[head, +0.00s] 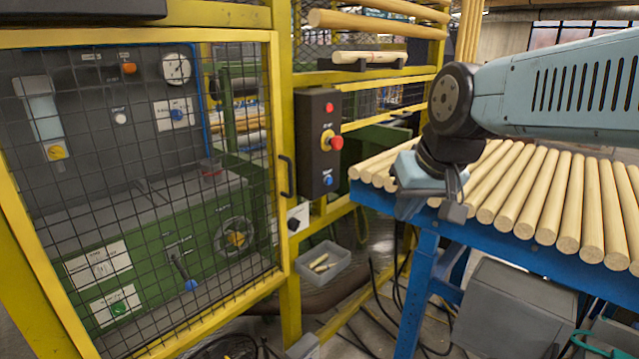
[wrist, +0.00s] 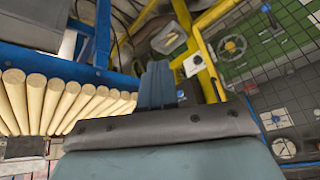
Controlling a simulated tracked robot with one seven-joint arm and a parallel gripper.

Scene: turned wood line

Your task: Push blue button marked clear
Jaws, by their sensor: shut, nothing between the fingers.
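A dark control box (head: 319,145) is mounted on the yellow frame in the head view, left of my gripper. A blue button (head: 328,181) is low on its face, below a red button (head: 329,107) and a red mushroom knob on yellow (head: 332,141). The lettering is too small to read. Another blue button (head: 177,114) shows behind the mesh door. My gripper (head: 453,209) is shut and empty, hanging in front of the wooden rods, well right of the box and apart from it.
Wooden rods (head: 541,195) lie on a blue rack (head: 426,238) close to my gripper. A mesh door with a yellow frame (head: 276,110) and black handle (head: 287,177) stands left. Free air lies between gripper and box.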

